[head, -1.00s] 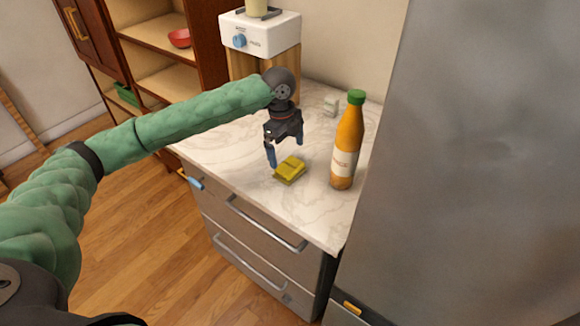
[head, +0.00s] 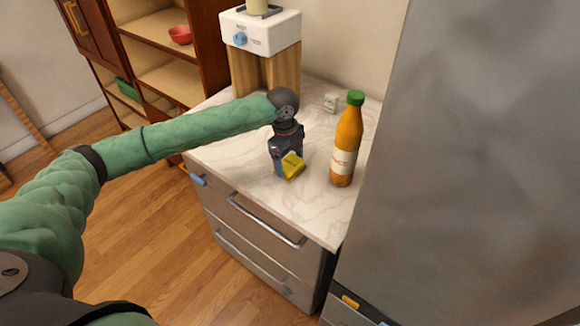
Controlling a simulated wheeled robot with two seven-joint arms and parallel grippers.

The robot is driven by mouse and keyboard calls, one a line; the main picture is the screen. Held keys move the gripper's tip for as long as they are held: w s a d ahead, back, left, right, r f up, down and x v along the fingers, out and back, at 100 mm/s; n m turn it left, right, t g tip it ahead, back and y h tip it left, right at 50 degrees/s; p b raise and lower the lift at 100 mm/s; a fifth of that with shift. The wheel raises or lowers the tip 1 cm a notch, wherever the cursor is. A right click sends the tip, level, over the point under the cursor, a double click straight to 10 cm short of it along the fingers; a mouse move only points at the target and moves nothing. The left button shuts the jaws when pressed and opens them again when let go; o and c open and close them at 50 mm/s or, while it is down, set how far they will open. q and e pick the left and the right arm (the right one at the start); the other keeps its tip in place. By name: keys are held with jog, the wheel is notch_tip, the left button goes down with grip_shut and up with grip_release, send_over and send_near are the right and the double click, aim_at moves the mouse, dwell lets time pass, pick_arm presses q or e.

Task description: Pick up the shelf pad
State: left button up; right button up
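The yellow pad (head: 293,166), which I take for the shelf pad, is at the marble counter, left of the orange bottle. My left gripper (head: 288,163) points down at it. One blue finger is at the pad's left side and covers part of it. The other finger is mostly hidden, so I cannot tell whether the fingers are closed on the pad. Whether the pad rests on the counter or is slightly raised is also unclear. My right gripper is not in view.
An orange bottle (head: 346,145) with a green cap stands close to the right of the pad. A small white item (head: 331,103) is behind. A white appliance (head: 260,32) stands at the back. A tall grey panel (head: 470,170) bounds the right. The counter's front (head: 300,207) is clear.

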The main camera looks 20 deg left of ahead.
aim_at(289, 162)
pick_arm(q)
jog(key=c, duration=0.5)
jog(key=shift+o, duration=0.2)
jog(key=shift+r, duration=0.1)
jog(key=shift+w+r, duration=0.1)
jog(key=shift+r, duration=0.2)
notch_tip(289, 162, up, 8)
jog(key=b, duration=0.3)
jog(key=shift+f, duration=0.1)
jog(key=shift+r, duration=0.75)
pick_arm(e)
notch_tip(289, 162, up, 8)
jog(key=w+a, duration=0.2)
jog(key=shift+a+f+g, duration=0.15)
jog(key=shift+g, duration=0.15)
